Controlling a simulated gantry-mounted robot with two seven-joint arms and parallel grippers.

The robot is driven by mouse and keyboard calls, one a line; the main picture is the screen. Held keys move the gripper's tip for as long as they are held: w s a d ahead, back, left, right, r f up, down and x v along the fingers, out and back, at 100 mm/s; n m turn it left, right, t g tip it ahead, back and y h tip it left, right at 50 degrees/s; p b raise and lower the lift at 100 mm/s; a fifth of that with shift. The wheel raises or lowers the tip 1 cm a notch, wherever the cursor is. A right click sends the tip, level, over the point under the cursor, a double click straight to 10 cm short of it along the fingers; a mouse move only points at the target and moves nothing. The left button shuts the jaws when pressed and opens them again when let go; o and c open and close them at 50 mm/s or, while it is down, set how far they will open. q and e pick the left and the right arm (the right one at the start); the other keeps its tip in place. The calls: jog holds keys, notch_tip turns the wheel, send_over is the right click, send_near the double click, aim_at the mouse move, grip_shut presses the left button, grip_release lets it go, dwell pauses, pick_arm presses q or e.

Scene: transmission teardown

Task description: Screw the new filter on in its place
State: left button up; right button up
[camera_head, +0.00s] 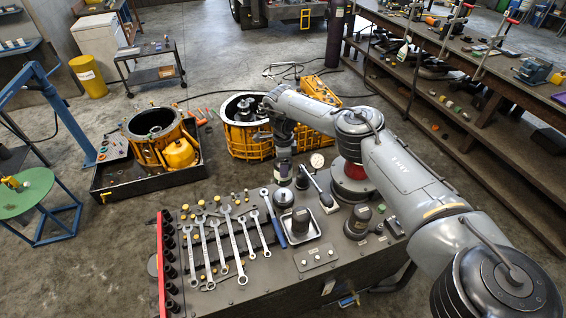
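My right arm reaches in from the lower right, across the bench. Its wrist is near the open yellow housing (247,139), and its gripper (284,174) seems to point down at the bench's far edge. The fingers are too small and dark to tell whether they are open or hold anything. A dark cylinder (301,220) stands in a small metal tray (312,232) on the bench. Another dark cylinder (358,220) stands to its right. I cannot tell which part is the new filter, and its place is not clearly visible. My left gripper is not in view.
Several wrenches (235,244) lie on the bench's left half, beside a red-edged socket rack (161,265). A black tray (150,186) with yellow parts stands on the floor at left. A long workbench (470,75) runs along the right. Open floor lies between.

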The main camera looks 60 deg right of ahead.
jog(key=shift+s+f+b, duration=0.1)
jog(key=shift+f+b, duration=0.5)
jog(key=shift+f, duration=0.1)
notch_tip(320, 180, down, 4)
jog(key=b, duration=0.3)
jog(key=shift+r, duration=0.15)
jog(key=shift+f+b, duration=1.35)
jog(key=shift+f, duration=0.4)
jog(key=shift+f, duration=0.4)
jog(key=o, duration=1.4)
notch_tip(320, 180, up, 7)
jog(key=p, duration=0.6)
